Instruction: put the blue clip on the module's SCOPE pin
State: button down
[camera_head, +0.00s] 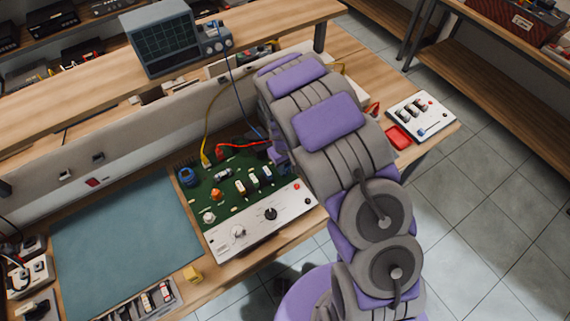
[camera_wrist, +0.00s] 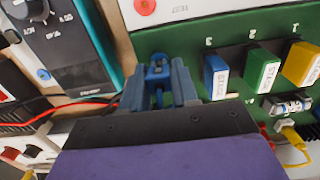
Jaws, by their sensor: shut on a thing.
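The blue clip (camera_wrist: 157,76) is between the two fingers of my gripper (camera_wrist: 158,88) in the wrist view, and my gripper is shut on it. The module is a green board (camera_head: 232,178) with a white front panel (camera_head: 262,222). In the wrist view the green board (camera_wrist: 192,38) is beyond and beside the fingers. A blue labelled block (camera_wrist: 216,76) stands just right of my gripper, with a green block (camera_wrist: 261,70) and a yellow block (camera_wrist: 301,62) further right. Their small lettering is hard to read. In the head view my arm hides the clip and fingertips.
A yellow clip (camera_head: 205,160) and a red clip (camera_head: 220,153) with wires are at the board's back edge. A blue wire (camera_head: 238,100) runs down from the oscilloscope (camera_head: 163,40). A teal mat (camera_head: 125,235) lies left, clear. A red tray (camera_head: 399,137) is at right.

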jog(key=shift+f, duration=0.4)
dwell(0.5)
jog(key=c, duration=0.8)
grip_release()
jog(key=shift+r, duration=0.1)
jog(key=r, duration=0.5)
jog(key=r+p, duration=0.1)
jog(key=r, duration=1.1)
jog(key=shift+w+a+p, duration=0.2)
jog(key=shift+w+p, duration=0.05)
jog(key=shift+p, duration=0.15)
jog(key=shift+r, duration=0.1)
